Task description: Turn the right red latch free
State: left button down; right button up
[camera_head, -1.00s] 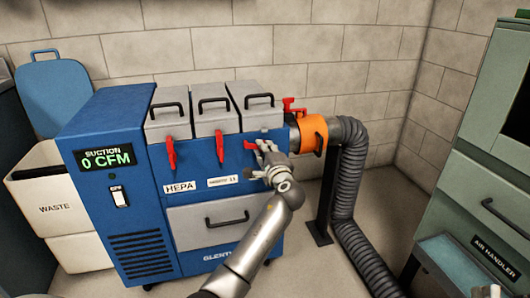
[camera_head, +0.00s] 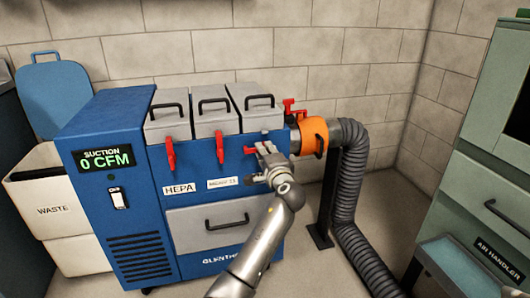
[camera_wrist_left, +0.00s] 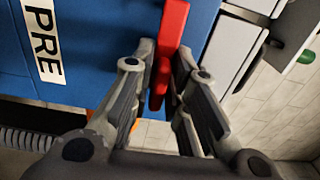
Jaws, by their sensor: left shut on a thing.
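The blue suction machine (camera_head: 200,130) has red latches on its front, under the grey lids. The left latch (camera_head: 170,155) and middle latch (camera_head: 220,149) hang down in plain view. The right latch is mostly hidden behind my left gripper (camera_head: 266,151) in the head view, with only a little red (camera_head: 251,146) beside the fingers. In the left wrist view, the red latch (camera_wrist_left: 171,40) lies between the two fingers of my left gripper (camera_wrist_left: 165,82), which is shut on its lower end. My right gripper is not in view.
A white waste bin (camera_head: 55,210) stands left of the machine. The green air handler (camera_head: 490,190) stands at the right.

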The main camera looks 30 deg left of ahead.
pick_arm(q)
jog(key=c, duration=1.5)
grip_release()
jog(key=shift+f, duration=0.1)
jog(key=shift+d, duration=0.1)
jog(key=v, duration=1.2)
